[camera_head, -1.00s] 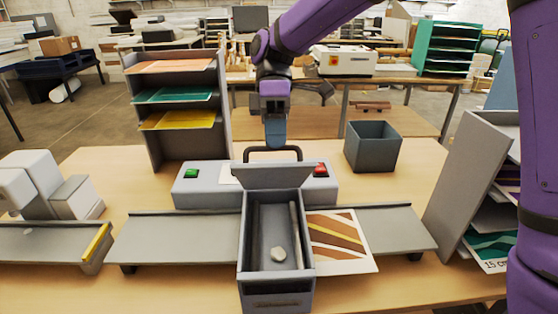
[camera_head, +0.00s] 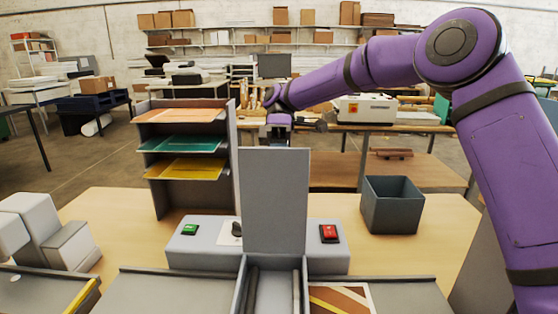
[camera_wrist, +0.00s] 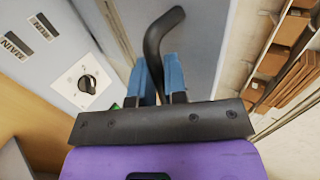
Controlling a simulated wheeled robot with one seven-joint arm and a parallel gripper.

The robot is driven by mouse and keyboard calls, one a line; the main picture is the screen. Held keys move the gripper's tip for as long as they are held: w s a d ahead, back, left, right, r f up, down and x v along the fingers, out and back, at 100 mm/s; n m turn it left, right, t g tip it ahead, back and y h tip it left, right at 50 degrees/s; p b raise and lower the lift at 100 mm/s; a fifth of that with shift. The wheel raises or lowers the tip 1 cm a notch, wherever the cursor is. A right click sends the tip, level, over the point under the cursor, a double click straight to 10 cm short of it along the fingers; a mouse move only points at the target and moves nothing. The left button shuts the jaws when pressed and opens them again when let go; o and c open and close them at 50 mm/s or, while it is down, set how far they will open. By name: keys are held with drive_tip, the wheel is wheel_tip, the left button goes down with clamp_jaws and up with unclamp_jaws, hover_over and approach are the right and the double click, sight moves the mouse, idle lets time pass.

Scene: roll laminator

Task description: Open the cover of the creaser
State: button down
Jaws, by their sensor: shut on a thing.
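The creaser (camera_head: 190,255) stands on the table in the head view, a grey machine with an open-topped channel at its front. Its grey cover (camera_head: 275,200) stands about upright above the channel. My gripper (camera_wrist: 164,80) is shut on the cover's black handle (camera_wrist: 160,35), with its blue fingers on either side of the bar in the wrist view. In the head view my gripper (camera_head: 277,140) is at the cover's top edge, and its fingertips and the handle are hidden behind the cover.
A green button (camera_head: 190,230), a dial (camera_head: 236,230) and a red button (camera_head: 329,233) sit on the creaser's body. A shelf rack (camera_head: 185,150) with coloured sheets stands behind left, a dark open bin (camera_head: 392,205) behind right. A striped sheet (camera_head: 338,298) lies on the right side.

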drive_tip(key=shift+w+d+f+g, duration=0.1)
drive_tip(key=shift+w+f+g, duration=0.25)
drive_tip(key=shift+w, duration=0.15)
drive_tip(key=shift+w+f+g, duration=0.3)
drive_tip(key=shift+w+g, duration=0.05)
drive_tip(key=shift+w, duration=0.15)
drive_tip(key=shift+w+r, duration=0.1)
drive_tip(key=c, duration=1.2)
unclamp_jaws()
drive_tip(key=shift+w, duration=0.3)
drive_tip(key=shift+o, duration=0.2)
drive_tip(key=shift+s, duration=0.1)
drive_tip(key=shift+s+r, duration=0.1)
